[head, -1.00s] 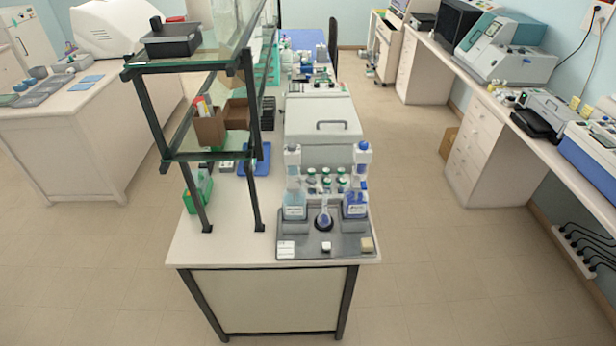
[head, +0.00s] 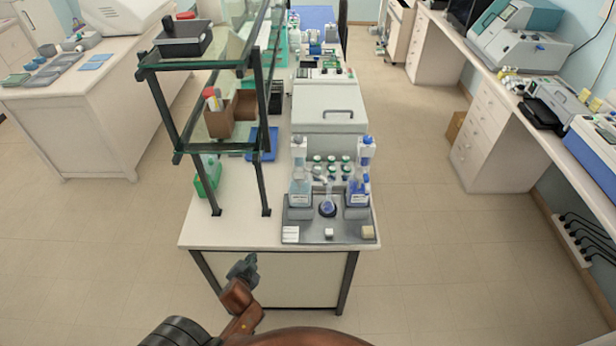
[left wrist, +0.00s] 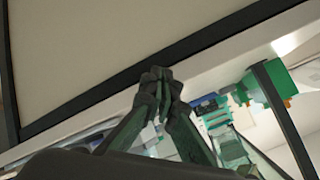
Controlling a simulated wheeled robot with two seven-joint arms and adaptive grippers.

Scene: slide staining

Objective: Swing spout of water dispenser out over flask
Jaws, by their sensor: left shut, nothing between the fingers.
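On a grey tray (head: 345,234) at the near end of the bench stand two dispenser bottles. The left bottle (head: 300,188) has a white top and clear, pale blue liquid, so it looks like the water dispenser. The right bottle (head: 357,188) has a blue cap and blue contents. A small flask (head: 327,205) stands between them on a dark round base. Which way the spouts point is too small to tell. My left gripper (head: 248,262) is in front of the bench's near edge, below and left of the tray, touching nothing. In the left wrist view its fingers (left wrist: 160,78) are shut and empty.
A glass shelf rack with dark posts (head: 261,165) rises on the bench left of the tray. Behind the bottles are several green-capped vials (head: 332,170) and a grey lidded box (head: 327,115).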

